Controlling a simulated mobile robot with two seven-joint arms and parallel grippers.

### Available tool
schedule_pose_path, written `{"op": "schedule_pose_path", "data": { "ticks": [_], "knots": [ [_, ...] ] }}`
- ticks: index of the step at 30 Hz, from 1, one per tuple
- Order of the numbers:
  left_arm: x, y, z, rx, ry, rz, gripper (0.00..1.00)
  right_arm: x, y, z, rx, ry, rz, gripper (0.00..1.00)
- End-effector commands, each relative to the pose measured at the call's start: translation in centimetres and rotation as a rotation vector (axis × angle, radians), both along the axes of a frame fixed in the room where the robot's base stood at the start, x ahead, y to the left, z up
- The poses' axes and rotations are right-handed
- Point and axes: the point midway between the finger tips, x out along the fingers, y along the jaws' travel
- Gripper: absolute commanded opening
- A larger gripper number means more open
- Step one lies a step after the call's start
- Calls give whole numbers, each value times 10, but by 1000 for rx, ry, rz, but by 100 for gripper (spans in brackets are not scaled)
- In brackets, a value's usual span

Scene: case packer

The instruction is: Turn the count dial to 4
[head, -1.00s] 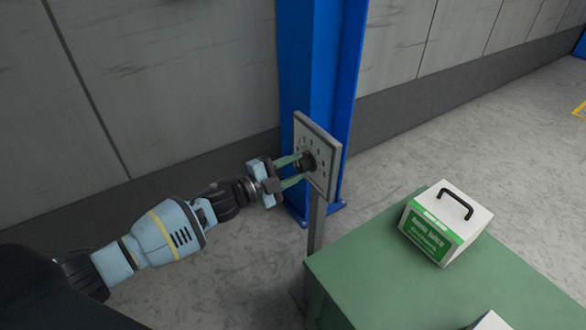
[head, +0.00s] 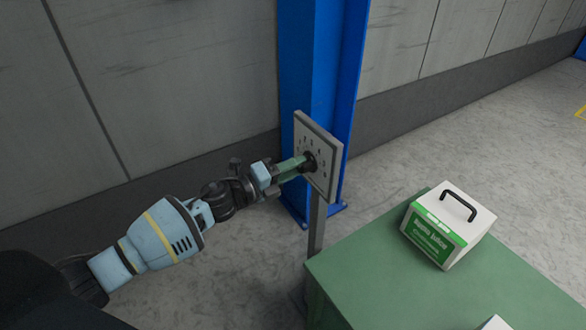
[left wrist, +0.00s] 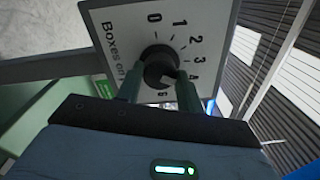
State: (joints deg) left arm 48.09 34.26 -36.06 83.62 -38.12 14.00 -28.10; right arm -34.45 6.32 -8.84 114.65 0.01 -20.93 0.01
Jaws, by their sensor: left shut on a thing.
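The count dial is a black knob (left wrist: 158,62) on a pale panel (left wrist: 205,20) with printed numbers around it; 0, 1, 2, 3 and 4 can be read in the left wrist view. In the head view the panel (head: 328,140) stands on a grey post, with the knob (head: 309,161) on its face. My left gripper (head: 301,163) reaches it from the left and is shut on the knob, one green finger on each side in the left wrist view (left wrist: 160,80). The knob's pointer cannot be made out clearly. My right gripper is not in view.
A blue column (head: 322,60) stands behind the panel by the grey wall. A green table (head: 370,280) at lower right bears a white and green box (head: 448,222) with a black handle. Bare floor lies between wall and table.

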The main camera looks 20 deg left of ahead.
Motion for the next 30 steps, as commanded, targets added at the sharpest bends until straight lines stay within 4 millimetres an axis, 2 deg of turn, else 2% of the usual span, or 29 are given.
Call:
{"op": "schedule_pose_path", "data": {
  "ticks": [6,18,19,23,24,30],
  "knots": [
    [0,0,-1,33,-23,1,14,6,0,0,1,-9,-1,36],
    [0,0,0,37,-26,0,14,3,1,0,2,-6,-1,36],
    [0,0,0,36,-27,0,38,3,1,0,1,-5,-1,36],
    [0,0,0,35,-26,0,55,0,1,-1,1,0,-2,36],
    [0,0,0,35,-26,0,59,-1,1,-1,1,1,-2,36],
    [0,0,0,35,-26,0,59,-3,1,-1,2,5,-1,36]
  ]
}}
